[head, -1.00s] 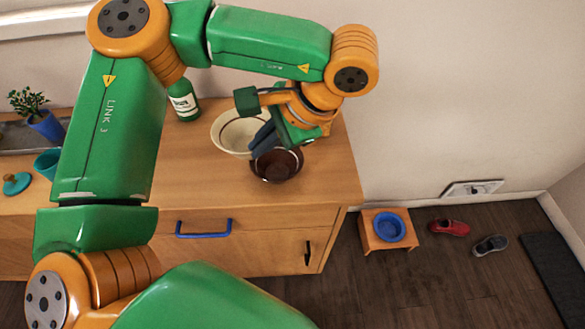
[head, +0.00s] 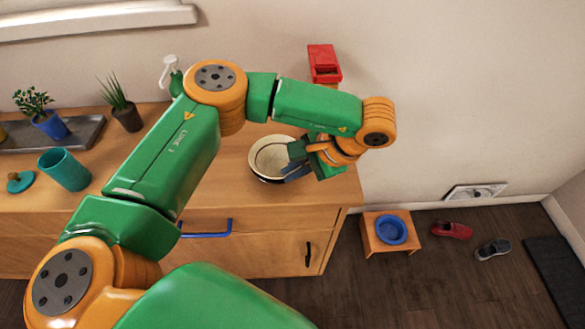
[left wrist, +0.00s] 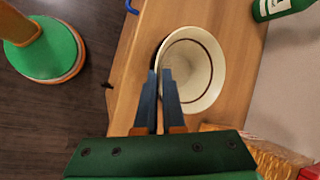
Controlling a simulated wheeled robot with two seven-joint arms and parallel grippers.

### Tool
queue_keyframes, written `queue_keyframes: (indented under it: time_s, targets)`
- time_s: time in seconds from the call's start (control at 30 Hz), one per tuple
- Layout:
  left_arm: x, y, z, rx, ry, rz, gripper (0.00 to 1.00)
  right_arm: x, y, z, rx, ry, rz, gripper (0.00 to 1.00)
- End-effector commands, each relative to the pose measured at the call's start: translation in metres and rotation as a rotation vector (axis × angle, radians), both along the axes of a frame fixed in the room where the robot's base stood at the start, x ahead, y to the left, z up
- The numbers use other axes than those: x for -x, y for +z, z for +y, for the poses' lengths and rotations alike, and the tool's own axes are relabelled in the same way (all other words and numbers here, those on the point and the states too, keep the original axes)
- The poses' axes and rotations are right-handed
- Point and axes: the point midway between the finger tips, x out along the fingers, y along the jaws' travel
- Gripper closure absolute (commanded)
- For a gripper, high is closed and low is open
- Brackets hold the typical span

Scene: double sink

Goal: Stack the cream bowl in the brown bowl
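The cream bowl (head: 270,153) sits over the brown bowl (head: 262,180) on the wooden counter. Only a thin dark edge of the brown bowl shows beneath it, so I cannot tell how deeply it is seated. My left gripper (head: 288,174) is at the cream bowl's right front rim. In the left wrist view, its two blue fingers (left wrist: 160,72) are close together at the rim of the cream bowl (left wrist: 194,72), with the rim apparently between them. My right gripper is not in view.
A teal cup (head: 64,169), a teal lid (head: 20,182) and potted plants (head: 126,115) stand on the left of the counter. A green bottle (left wrist: 280,8) is behind the bowls. A red object (head: 324,64) is at the back wall. The counter's front edge is close to the bowls.

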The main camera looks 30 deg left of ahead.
Motion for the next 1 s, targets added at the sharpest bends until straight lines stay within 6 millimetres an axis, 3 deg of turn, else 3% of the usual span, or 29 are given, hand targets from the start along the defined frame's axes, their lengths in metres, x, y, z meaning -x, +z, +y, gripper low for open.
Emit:
queue_keyframes:
  time_s: [0.03,0.1,0.37,0.47,0.5,0.57,0.8,1.0]
  targets:
    - [0.0,0.0,0.0,0.0,0.0,0.0,0.77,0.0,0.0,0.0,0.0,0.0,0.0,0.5]
    - [0.0,0.0,0.0,0.001,0.0,0.0,0.66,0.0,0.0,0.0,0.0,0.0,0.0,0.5]
    - [0.0,0.001,0.0,0.001,0.0,0.0,0.66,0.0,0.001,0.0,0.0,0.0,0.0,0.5]
    - [0.0,0.011,0.0,0.0,0.0,0.0,0.66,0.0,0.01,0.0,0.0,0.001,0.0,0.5]
    - [-0.001,0.012,-0.004,0.001,-0.001,-0.004,0.66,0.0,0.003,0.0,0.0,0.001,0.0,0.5]
    - [-0.002,0.02,-0.011,0.001,-0.001,-0.006,0.66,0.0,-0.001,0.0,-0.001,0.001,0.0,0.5]
    - [-0.006,0.078,-0.047,-0.001,-0.001,-0.007,0.66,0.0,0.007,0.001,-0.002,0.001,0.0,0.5]
    - [-0.007,0.104,-0.065,0.0,0.0,-0.001,0.66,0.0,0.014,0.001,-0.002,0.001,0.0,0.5]
